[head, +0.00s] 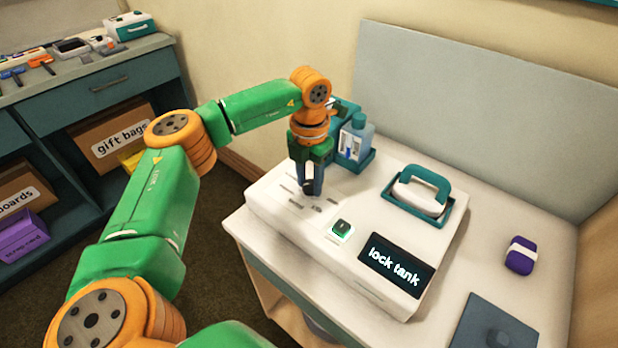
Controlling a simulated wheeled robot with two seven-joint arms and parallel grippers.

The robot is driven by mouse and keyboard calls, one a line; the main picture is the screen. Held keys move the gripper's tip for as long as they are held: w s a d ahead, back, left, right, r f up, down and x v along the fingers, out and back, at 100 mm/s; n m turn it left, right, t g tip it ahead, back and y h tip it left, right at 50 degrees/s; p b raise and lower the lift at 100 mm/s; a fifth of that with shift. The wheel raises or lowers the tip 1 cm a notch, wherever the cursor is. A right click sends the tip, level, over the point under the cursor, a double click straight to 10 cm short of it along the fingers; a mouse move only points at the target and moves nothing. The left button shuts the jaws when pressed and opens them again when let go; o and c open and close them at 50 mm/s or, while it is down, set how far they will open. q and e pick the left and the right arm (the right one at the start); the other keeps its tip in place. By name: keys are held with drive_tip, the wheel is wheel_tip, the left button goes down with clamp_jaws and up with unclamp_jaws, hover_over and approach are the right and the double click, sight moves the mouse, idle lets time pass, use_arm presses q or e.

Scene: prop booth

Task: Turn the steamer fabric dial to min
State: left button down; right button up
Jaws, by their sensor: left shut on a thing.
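The steamer (280,215) is a white box on the table, with a dark display (396,271) reading "lock tank" and a green-lit button (342,228). My left gripper (311,190) points down at the left part of its top panel and is shut on the fabric dial. The fingers hide most of the dial, so its setting cannot be read. Small grey markings surround the fingertips, too small to read. My right gripper is not in view.
A teal-handled iron-like head (420,192) sits in a teal cradle on the steamer. A bottle (355,138) stands in a teal holder behind the gripper. A purple banded block (520,255) and a dark blue-grey mat (490,325) lie at right. Shelves with boxes stand left.

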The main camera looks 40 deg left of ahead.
use_arm(q)
drive_tip(key=n, duration=0.3)
drive_tip(key=shift+n+p, duration=0.35)
drive_tip(key=shift+n, duration=0.05)
drive_tip(key=n, duration=0.3)
drive_tip(key=shift+w+r+n+p, duration=0.1)
drive_tip(key=shift+n+p, duration=0.2)
drive_tip(key=shift+p, duration=0.1)
drive_tip(key=n+p, duration=0.1)
drive_tip(key=n, duration=0.5)
drive_tip(key=shift+p, duration=0.3)
drive_tip(key=n+p, duration=0.1)
drive_tip(key=n, duration=0.3)
drive_tip(key=n+p, duration=0.1)
drive_tip(key=n, duration=0.2)
drive_tip(key=shift+n, duration=0.3)
drive_tip(key=n+p, duration=0.2)
drive_tip(key=n, duration=0.2)
drive_tip(key=shift+n+p, duration=0.4)
drive_tip(key=shift+n, duration=0.5)
